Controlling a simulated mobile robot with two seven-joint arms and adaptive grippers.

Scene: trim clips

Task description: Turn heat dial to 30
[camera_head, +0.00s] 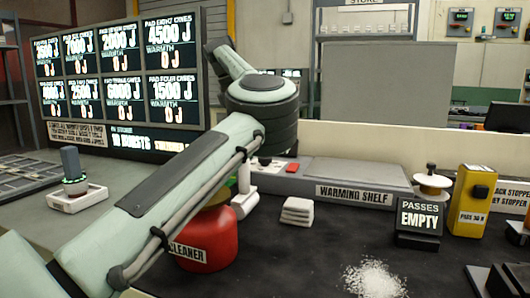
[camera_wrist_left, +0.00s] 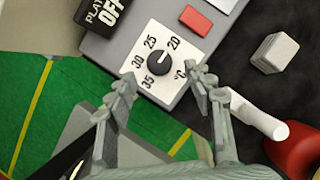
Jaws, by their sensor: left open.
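The heat dial (camera_wrist_left: 158,62) is a small black knob on a white square plate marked 20, 25, 30, 35 and °C. Its light mark appears to point toward the 20 side, though it is small. My left gripper (camera_wrist_left: 160,84) is open, with one finger on each side of the dial's lower edge in the picture; I cannot tell whether they touch the plate. In the head view my left arm reaches over the grey warming shelf unit (camera_head: 357,172), and its gripper is hidden. My right gripper is not in view.
A red button (camera_wrist_left: 194,22) and a black PLATE OFF label (camera_wrist_left: 108,10) flank the dial. A red cleaner container (camera_head: 212,240) and a white stack (camera_head: 297,211) stand nearby. A passes sign (camera_head: 418,215) and yellow box (camera_head: 472,200) stand right. White grains (camera_head: 375,279) lie in front.

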